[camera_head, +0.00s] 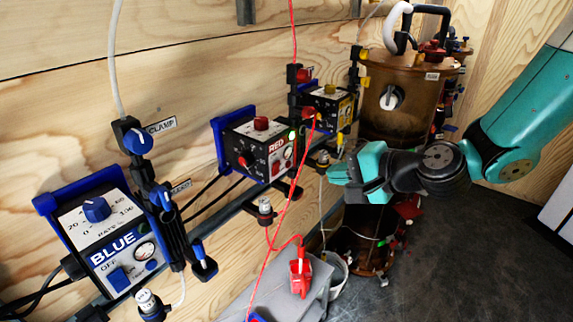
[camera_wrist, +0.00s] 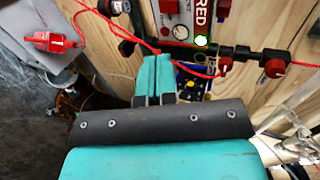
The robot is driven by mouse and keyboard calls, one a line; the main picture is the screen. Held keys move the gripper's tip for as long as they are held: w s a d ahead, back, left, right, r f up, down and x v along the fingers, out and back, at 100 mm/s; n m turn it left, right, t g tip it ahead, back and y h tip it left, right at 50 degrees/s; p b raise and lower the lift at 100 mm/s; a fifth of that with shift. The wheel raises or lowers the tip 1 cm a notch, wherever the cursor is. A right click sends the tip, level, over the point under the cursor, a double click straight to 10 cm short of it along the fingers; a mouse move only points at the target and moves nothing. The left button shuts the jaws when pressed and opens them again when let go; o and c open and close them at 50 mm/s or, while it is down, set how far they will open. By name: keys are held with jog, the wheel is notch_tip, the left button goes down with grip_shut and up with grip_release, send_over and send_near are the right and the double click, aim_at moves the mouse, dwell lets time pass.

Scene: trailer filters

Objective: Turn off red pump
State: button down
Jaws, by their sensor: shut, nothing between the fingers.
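The red pump (camera_head: 262,150) is a dark box on the wooden wall with a white panel marked RED, a red knob on top and a small gauge. A green light glows at its upper right edge; it also shows lit in the wrist view (camera_wrist: 201,41). A red switch (camera_wrist: 179,32) sits on its panel in the wrist view. My gripper (camera_head: 335,174) is shut and empty, to the right of the red pump and apart from it. In the wrist view its teal fingertips (camera_wrist: 158,60) point toward the pump's panel, just below it in the picture.
A blue pump (camera_head: 105,230) is at left and a yellow pump (camera_head: 330,103) is behind the red one. A red tube (camera_head: 280,215) hangs in front of the pump. A brown tank (camera_head: 395,85) stands at right. A grey container (camera_head: 285,292) with a red connector is below.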

jog(key=p, duration=0.3)
send_near(276, 167)
notch_tip(276, 167, down, 3)
jog(key=w+a, duration=0.1)
jog(key=w+a+p, duration=0.2)
jog(key=a, duration=0.1)
jog(key=shift+w+r, duration=0.1)
jog(key=shift+w, duration=0.15)
jog(key=shift+w+a, duration=0.3)
jog(key=shift+w, duration=0.05)
